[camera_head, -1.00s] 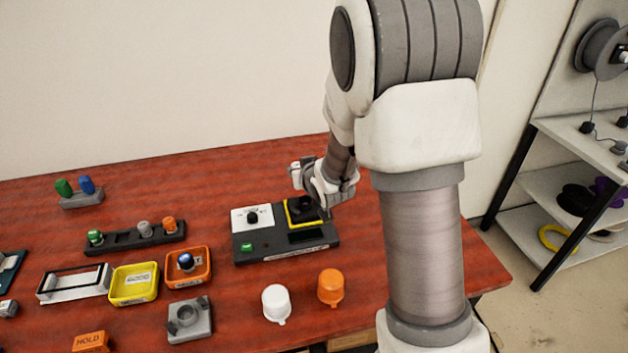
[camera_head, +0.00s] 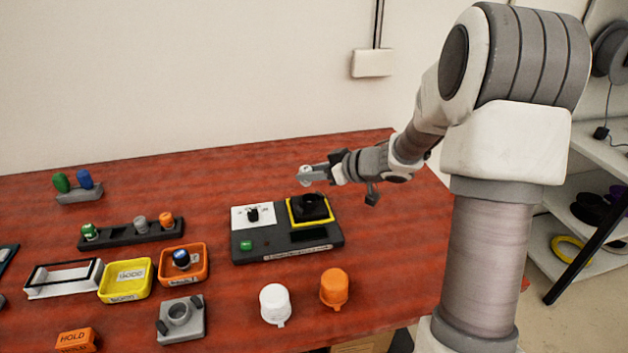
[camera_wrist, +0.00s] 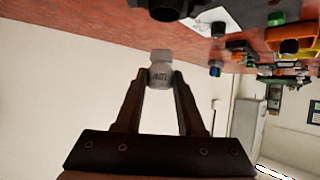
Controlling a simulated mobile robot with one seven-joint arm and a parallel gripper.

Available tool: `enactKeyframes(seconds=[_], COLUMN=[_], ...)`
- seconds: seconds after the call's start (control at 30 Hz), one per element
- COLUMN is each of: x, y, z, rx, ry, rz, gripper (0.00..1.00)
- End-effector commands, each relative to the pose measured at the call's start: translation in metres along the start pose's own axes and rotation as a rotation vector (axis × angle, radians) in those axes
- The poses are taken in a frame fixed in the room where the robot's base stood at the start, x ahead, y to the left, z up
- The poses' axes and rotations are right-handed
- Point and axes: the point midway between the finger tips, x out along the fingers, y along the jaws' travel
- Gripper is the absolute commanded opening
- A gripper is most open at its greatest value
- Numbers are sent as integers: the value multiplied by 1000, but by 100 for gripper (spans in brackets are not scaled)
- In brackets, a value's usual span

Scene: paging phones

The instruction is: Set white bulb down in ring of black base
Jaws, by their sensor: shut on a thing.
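The white bulb (camera_head: 306,173) is held at the tip of my gripper (camera_head: 318,174), which points left and lies nearly level. In the wrist view the bulb (camera_wrist: 160,70), with small dark lettering, sits between the two fingertips (camera_wrist: 160,79), and its pale end sticks out beyond them. The black base (camera_head: 311,209) with a round ring on top sits in a yellow-edged square on a dark panel. The bulb is above and slightly behind the base, apart from it. A dark shape at the top of the wrist view (camera_wrist: 165,8) seems to be the base.
The dark panel (camera_head: 275,245) also carries a white dial plate (camera_head: 252,216) and a green button. White (camera_head: 275,304) and orange (camera_head: 334,287) caps stand in front. Trays, a grey socket block (camera_head: 181,318) and bulb racks fill the left.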

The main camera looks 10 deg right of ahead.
Motion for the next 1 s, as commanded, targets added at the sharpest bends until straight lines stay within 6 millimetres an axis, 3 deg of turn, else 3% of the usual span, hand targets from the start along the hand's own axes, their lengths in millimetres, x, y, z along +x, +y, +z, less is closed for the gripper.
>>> enactKeyframes(seconds=[0.27, 0.67, 1.0], x=[-3, 10, 8], y=[1, 1, 1], z=[10, 34, 30], rx=[-18, -19, -18], ry=[0, 0, 0], rz=[-30, -29, -29], gripper=[0, 0, 0])
